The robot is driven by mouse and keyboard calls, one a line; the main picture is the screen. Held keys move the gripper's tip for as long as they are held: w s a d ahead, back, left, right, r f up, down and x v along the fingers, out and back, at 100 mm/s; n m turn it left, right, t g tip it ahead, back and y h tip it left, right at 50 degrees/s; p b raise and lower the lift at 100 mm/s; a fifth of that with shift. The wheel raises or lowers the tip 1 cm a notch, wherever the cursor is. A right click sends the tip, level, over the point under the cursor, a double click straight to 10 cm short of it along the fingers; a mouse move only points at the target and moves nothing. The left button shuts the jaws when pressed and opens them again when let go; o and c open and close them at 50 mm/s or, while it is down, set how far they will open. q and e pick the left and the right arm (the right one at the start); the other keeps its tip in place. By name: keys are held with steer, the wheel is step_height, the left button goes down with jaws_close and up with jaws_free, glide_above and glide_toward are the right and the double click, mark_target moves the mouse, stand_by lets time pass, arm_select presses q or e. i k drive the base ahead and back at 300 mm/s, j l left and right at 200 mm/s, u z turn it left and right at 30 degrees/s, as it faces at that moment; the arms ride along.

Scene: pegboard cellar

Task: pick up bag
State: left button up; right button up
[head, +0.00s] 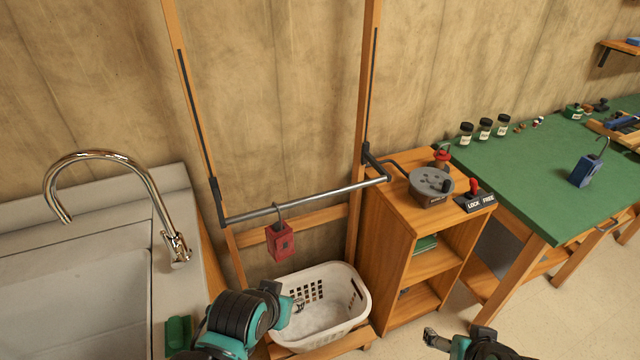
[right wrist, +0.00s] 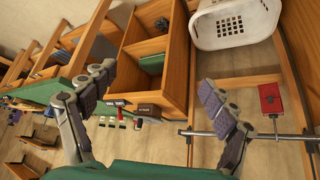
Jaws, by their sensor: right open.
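A red block-like bag (head: 280,242) hangs by a dark hook from the metal bar (head: 305,201). It also shows at the right of the right wrist view (right wrist: 269,98). A similar blue bag (head: 584,171) with an upright hook sits on the green table (head: 535,185). My left gripper (head: 297,306) is at the laundry basket, below the red bag and apart from it; its jaws are too small and partly hidden to judge. My right gripper (head: 432,340) is low in front of the wooden shelf; in the right wrist view its fingers (right wrist: 157,90) are wide apart and empty.
The white basket (head: 352,325) stands below the bar. The wooden shelf (head: 385,245) carries a grey crank device (head: 431,187) and a lock/free lever (head: 475,196). A sink with a tall faucet (head: 180,246) is at left. Several jars stand at the green table's back.

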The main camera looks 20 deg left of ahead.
mark_target(589, 165)
steer(key=i+l+z, duration=0.25)
steer(key=i+l, duration=0.2)
steer(key=i+l+z, duration=0.25)
steer(key=i, duration=0.3)
steer(key=i+l+z, duration=0.25)
steer(key=i, duration=0.3)
steer(key=i+l+z, duration=0.25)
steer(key=i, duration=0.3)
